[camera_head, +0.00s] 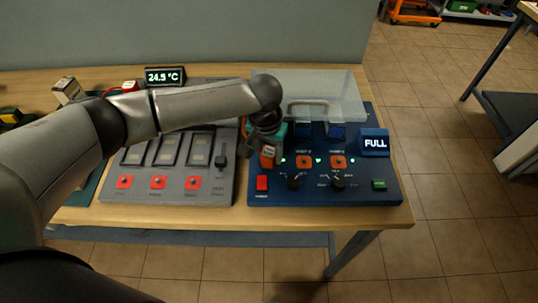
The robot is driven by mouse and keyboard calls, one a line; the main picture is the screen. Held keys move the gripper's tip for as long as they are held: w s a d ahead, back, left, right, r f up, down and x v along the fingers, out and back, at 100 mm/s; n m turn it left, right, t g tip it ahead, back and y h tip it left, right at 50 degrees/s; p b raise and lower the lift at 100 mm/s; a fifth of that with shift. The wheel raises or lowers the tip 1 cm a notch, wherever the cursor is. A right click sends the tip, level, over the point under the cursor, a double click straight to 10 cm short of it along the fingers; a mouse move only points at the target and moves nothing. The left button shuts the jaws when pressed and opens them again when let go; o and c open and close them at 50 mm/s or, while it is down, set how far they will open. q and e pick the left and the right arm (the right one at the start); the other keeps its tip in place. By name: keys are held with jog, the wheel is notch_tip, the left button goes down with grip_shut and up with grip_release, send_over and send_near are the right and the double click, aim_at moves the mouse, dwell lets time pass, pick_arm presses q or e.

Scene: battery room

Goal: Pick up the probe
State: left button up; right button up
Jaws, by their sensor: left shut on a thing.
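My left arm reaches across the table from the left. Its left gripper (267,145) points down at the left end of the blue charger panel (350,192). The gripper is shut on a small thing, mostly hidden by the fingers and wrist. Teal (281,130) and orange-red (267,162) patches show beside the fingers; I cannot tell which belongs to the held thing. I cannot make out the probe for certain. A small display (165,77) reading 24.5 °C stands at the back, partly behind my arm. My right gripper is not in view.
A clear lid (330,90) with a grey handle stands raised behind the blue panel, close to my gripper. A "FULL" display (375,143) sits on the right. A grey panel (170,192) with red buttons lies left.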

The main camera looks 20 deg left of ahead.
pick_arm(q)
grip_shut()
